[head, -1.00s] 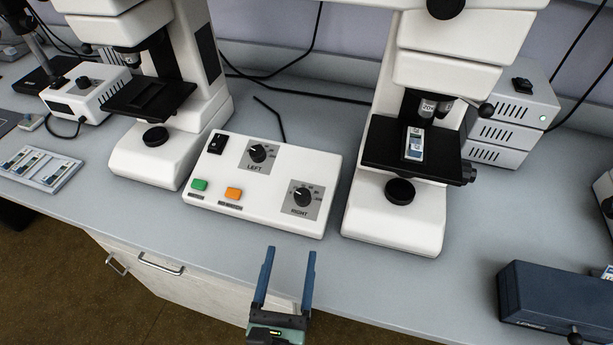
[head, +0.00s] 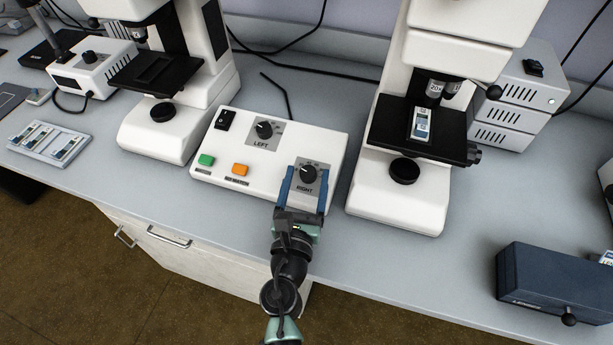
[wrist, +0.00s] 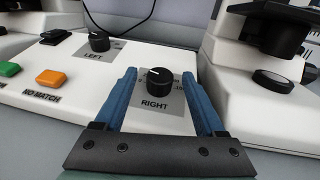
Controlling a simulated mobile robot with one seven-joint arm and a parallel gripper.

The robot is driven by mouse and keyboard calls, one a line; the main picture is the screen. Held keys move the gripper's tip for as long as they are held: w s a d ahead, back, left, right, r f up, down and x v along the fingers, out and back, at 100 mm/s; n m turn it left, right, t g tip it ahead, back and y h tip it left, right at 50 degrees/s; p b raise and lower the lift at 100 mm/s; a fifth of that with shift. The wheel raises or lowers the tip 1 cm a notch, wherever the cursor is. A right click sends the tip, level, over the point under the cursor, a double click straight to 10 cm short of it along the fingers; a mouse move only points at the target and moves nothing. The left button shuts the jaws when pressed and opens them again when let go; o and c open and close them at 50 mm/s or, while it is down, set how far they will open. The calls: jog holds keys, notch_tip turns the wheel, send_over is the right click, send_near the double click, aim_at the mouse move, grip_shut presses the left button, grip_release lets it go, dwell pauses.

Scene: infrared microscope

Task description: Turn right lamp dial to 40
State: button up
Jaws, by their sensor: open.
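The right lamp dial (head: 308,174) is a black knob on a grey plate marked RIGHT, at the right side of the white control box (head: 222,178). In the wrist view the dial (wrist: 159,83) sits ahead of and between my two blue fingers, apart from both. My gripper (head: 306,178) is open and empty, with its fingers reaching over the box on either side of the RIGHT plate. The dial's scale numbers are too small to read clearly. The left dial (head: 265,130) is a similar black knob marked LEFT.
A green button (head: 206,160), an orange button (head: 240,170) and a black switch (head: 225,119) are on the box. White microscopes stand on both sides; the right one (head: 398,208) is close to the box. A dark blue box (head: 555,287) lies at right. The front bench strip is clear.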

jog(key=shift+w, duration=0.15)
jog(key=shift+c, duration=0.4)
grip_shut()
jog(key=shift+a+m+h, duration=0.1)
jog(key=shift+m+h, duration=0.4)
jog(key=shift+h, duration=0.1)
jog(key=m+h, duration=0.1)
jog(key=m+g+h, duration=0.1)
jog(key=h, duration=0.1)
jog(key=shift+w+a, duration=0.1)
jog(key=shift+a, duration=0.1)
jog(key=m+g+h, duration=0.2)
jog(key=m+h, duration=0.1)
jog(key=shift+w+a+m+b, duration=0.2)
jog(key=shift+m+b, duration=0.1)
jog(key=shift+b, duration=0.1)
jog(key=m+g+h+b, duration=0.2)
jog(key=m+g+h, duration=0.2)
jog(key=m, duration=0.1)
jog(key=shift+w+a+g+b, duration=0.1)
jog(key=shift+a+g+b, duration=0.05)
jog(key=shift+g+b, duration=0.25)
jog(key=shift+m+g+h+b, duration=0.7)
jog(key=shift+m+g+b, duration=0.2)
jog(key=shift+m+g, duration=0.45)
jog(key=shift+r+g, duration=0.1)
jog(key=shift+g, duration=0.25)
